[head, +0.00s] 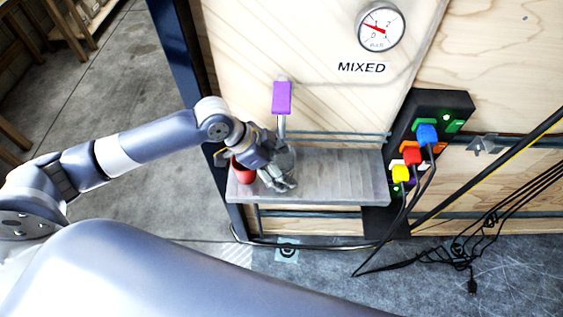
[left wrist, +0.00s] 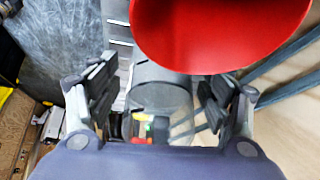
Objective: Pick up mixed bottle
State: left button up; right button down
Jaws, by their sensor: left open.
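A clear, greyish bottle (head: 284,160) stands on the metal shelf (head: 340,180) below the purple-handled tap (head: 282,98), under the MIXED sign. It is partly hidden behind my left gripper (head: 277,182), which is open over the shelf at the bottle. In the left wrist view the see-through bottle (left wrist: 160,92) lies between the two open fingers of my left gripper (left wrist: 157,88). I cannot tell whether the fingers touch it. A red cup-like thing (head: 244,173) sits at the shelf's left end, partly covered by my wrist. It looms large in the left wrist view (left wrist: 220,30).
A round gauge (head: 381,26) is on the wooden wall. A black panel (head: 430,130) with blue, red and yellow plugs stands right of the shelf, with cables (head: 480,230) hanging to the floor. A dark blue post (head: 180,50) stands left. The shelf's right half is clear.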

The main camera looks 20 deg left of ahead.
pick_arm(q)
jog(key=shift+r, duration=0.1)
jog(key=c, duration=1.3)
